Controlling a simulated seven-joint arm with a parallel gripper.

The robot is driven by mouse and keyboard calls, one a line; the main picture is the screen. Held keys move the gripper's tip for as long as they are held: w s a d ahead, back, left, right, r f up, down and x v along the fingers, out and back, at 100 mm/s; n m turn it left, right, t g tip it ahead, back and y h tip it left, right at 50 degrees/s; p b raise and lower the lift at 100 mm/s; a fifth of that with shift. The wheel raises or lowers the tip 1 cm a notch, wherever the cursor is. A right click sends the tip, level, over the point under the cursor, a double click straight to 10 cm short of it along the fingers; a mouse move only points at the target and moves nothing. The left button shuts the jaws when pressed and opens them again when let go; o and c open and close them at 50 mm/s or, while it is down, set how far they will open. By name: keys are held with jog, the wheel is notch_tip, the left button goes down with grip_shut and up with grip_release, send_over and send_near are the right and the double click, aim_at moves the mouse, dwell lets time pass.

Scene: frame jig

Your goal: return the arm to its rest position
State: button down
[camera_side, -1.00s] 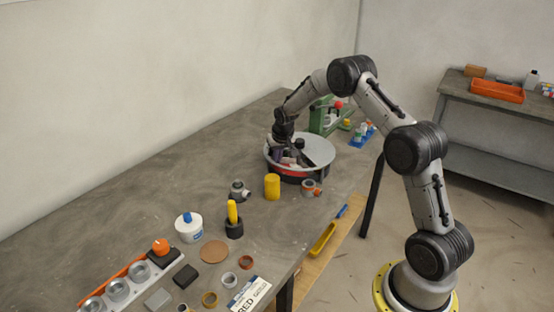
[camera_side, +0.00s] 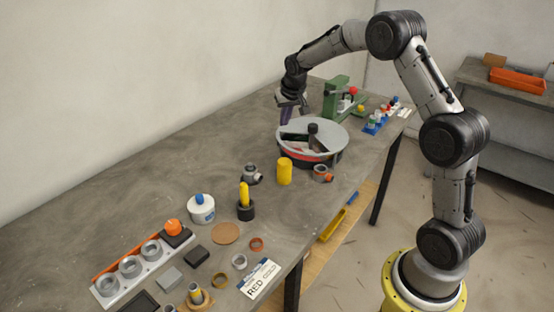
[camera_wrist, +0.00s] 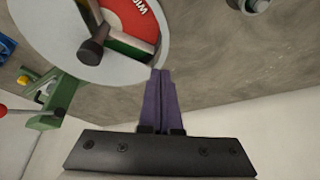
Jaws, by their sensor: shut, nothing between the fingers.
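My gripper (camera_side: 284,116) hangs above the far part of the bench, at the back left of the round grey-lidded turntable (camera_side: 330,127). Its purple fingers are together with nothing between them, and they also show in the wrist view (camera_wrist: 160,95). The turntable's lid has an open wedge showing a red part, and a dark knob (camera_wrist: 93,45) stands on it. The fingertips appear close to the lid's edge in the wrist view but apart from it. My arm is raised and bent over the bench.
A green fixture with a red ball (camera_side: 333,97) stands right of my gripper. A yellow cylinder (camera_side: 285,171), a grey fitting (camera_side: 252,174) and an orange-ended fitting (camera_side: 322,173) stand nearer. A blue rack (camera_side: 375,124) is at the right edge. The bench's back left is clear.

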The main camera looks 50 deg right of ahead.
jog(key=s+a+r+n+t, duration=0.1)
jog(key=s+a+r, duration=0.1)
jog(key=a+r, duration=0.35)
jog(key=s+a+r+t, duration=0.2)
jog(key=a+r, duration=0.1)
jog(key=r, duration=0.5)
jog(key=s+a+r+n, duration=0.2)
jog(key=s+a+r, duration=0.45)
jog(key=s, duration=0.35)
jog(key=s+a+f+n+y, duration=0.1)
jog(key=s+a+f+n, duration=0.1)
jog(key=s, duration=0.8)
jog(key=s+a+f+n+g+y, duration=0.1)
jog(key=s+a+f, duration=0.3)
jog(key=s+f, duration=0.3)
jog(key=s, duration=0.4)
jog(key=shift+s+a+n+y, duration=0.25)
jog(key=shift+s+n+y, duration=0.05)
jog(key=shift+n, duration=0.1)
